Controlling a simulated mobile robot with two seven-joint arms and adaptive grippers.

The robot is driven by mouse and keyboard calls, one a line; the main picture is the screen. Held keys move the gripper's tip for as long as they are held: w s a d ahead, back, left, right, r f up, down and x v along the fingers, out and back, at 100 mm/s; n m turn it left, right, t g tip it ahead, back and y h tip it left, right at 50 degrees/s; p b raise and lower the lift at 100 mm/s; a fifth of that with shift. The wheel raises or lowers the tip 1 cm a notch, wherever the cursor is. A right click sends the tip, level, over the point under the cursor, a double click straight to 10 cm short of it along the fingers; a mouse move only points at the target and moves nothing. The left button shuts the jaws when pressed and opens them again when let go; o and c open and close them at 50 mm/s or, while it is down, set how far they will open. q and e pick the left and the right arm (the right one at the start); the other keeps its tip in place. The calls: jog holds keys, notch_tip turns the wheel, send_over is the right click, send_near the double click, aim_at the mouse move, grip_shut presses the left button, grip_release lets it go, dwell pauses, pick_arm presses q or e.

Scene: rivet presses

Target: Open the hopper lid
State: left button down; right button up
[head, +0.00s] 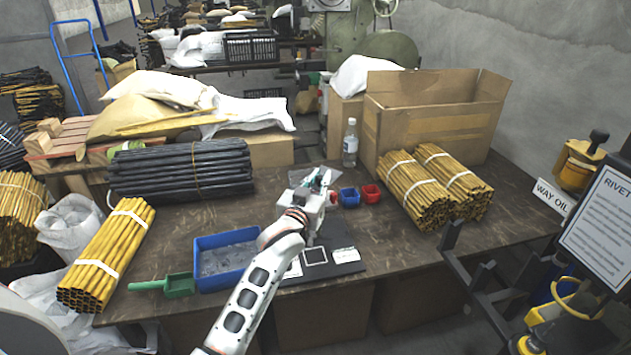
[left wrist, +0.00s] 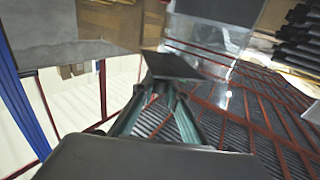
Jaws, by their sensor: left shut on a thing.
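My left gripper (head: 322,177) is over the middle of the table, at the rivet press, with its wrist and hand covering most of the machine. In the left wrist view its two teal fingers (left wrist: 168,92) converge on a dark flat plate, which looks like the hopper lid (left wrist: 177,66). The gripper is shut on this plate, which looks tilted. A clear, see-through body (left wrist: 218,38), perhaps the hopper, shows just behind the plate. In the head view I cannot make out the lid or hopper apart from the gripper. My right gripper is not in view.
Small blue (head: 349,196) and red (head: 371,193) bins stand right of the gripper. A bottle (head: 350,143), cardboard box (head: 440,110) and yellow rod bundles (head: 418,190) are farther right. A blue tray (head: 201,263), green scoop (head: 179,285) and dark rod bundle (head: 180,168) lie left.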

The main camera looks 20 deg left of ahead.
pick_arm(q)
jog(key=shift+w+d+n+y, duration=0.1)
jog(key=shift+d+n+y, duration=0.25)
jog(key=shift+y, duration=0.25)
jog(key=shift+b, duration=0.35)
jog(key=c, duration=2)
grip_release()
jog(key=shift+r, duration=0.1)
jog(key=s, duration=0.4)
jog(key=s+d, duration=0.1)
jog(key=s, duration=0.7)
jog(key=shift+d, duration=0.15)
